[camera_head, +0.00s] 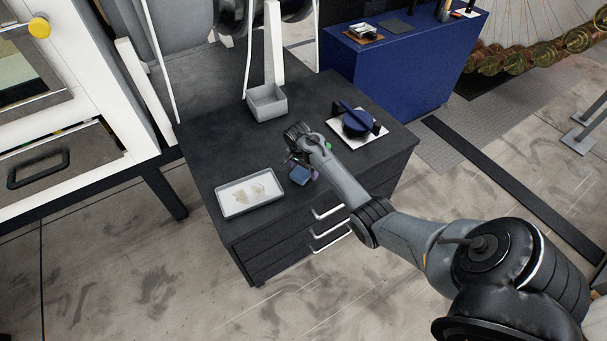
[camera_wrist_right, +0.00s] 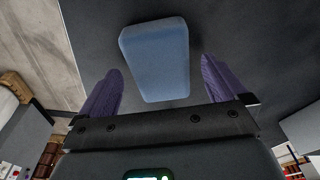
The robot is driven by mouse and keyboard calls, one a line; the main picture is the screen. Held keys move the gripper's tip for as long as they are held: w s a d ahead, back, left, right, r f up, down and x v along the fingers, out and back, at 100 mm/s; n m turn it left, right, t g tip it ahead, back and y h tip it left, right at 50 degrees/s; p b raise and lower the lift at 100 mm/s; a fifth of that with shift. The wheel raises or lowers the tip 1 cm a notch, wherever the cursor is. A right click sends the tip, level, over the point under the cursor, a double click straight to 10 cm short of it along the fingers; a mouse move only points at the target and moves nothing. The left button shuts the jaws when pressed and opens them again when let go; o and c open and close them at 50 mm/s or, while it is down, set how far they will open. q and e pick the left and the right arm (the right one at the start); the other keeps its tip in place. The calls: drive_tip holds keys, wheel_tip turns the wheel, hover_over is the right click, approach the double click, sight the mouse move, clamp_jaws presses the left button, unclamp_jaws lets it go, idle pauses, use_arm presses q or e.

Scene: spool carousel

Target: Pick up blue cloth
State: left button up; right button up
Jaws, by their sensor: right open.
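The blue cloth (camera_head: 300,175) is a small folded block on the dark top of the drawer cabinet (camera_head: 215,142), near its front edge. In the right wrist view the blue cloth (camera_wrist_right: 157,58) lies ahead of and between the two purple fingers. My right gripper (camera_head: 301,166) is over the cabinet, close to the cloth, and partly hides the area around it. Whether a finger touches the cloth cannot be told. My left gripper is not in view.
A shallow grey tray (camera_head: 226,209) with pale pieces is left of the cloth. A grey bin (camera_head: 267,104) stands at the back. A white plate (camera_head: 372,139) with a dark blue device (camera_head: 356,122) is at the back right. Drawer handles (camera_head: 330,228) stick out below the front edge.

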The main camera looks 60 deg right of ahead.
drive_tip(key=shift+d+f, duration=0.1)
drive_tip(key=shift+f, duration=0.3)
drive_tip(key=c, duration=1.2)
drive_tip(key=shift+r, duration=0.15)
drive_tip(key=shift+r, duration=0.5)
drive_tip(key=shift+r+p, duration=3.45)
drive_tip(key=shift+r, duration=10)
